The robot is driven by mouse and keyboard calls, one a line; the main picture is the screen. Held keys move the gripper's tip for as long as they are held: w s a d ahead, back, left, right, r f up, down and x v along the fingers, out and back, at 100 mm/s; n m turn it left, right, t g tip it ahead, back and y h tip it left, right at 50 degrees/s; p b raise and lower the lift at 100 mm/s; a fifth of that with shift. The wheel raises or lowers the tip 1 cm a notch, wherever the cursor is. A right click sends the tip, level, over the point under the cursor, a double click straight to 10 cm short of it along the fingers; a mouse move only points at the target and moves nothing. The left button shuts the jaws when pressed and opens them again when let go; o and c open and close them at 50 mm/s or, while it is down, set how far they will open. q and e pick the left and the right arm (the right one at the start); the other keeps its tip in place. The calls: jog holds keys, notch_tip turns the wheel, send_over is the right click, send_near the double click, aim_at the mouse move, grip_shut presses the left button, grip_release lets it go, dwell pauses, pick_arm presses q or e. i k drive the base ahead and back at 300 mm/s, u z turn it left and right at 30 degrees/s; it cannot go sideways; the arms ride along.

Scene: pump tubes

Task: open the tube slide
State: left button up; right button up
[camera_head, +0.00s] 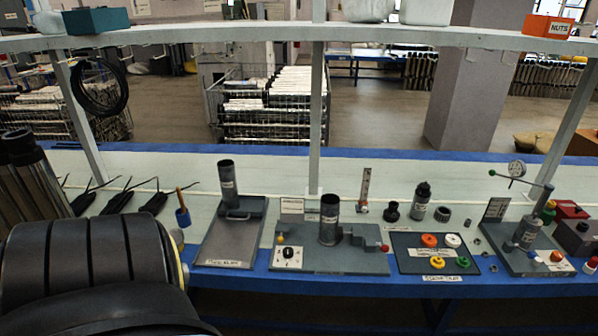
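The tube slide appears to be the flat grey metal tray (227,244) on the bench, left of centre, with a small label on its front edge that is too small to read surely. I cannot tell from this view whether the slide is open or shut. A large black ribbed part of my arm fills the lower left corner. Neither gripper shows.
Right of the slide is a grey fixture (350,262) with an upright tube (329,220) and a knob box (288,257). Further right are a tray of coloured rings (437,240) and a lever press (527,236). Left are black tools (118,202) and a blue cup (182,217).

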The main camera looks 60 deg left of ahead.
aim_at(249, 206)
jog(key=z, duration=0.15)
jog(key=i, duration=2.2)
jog(key=u, duration=2.5)
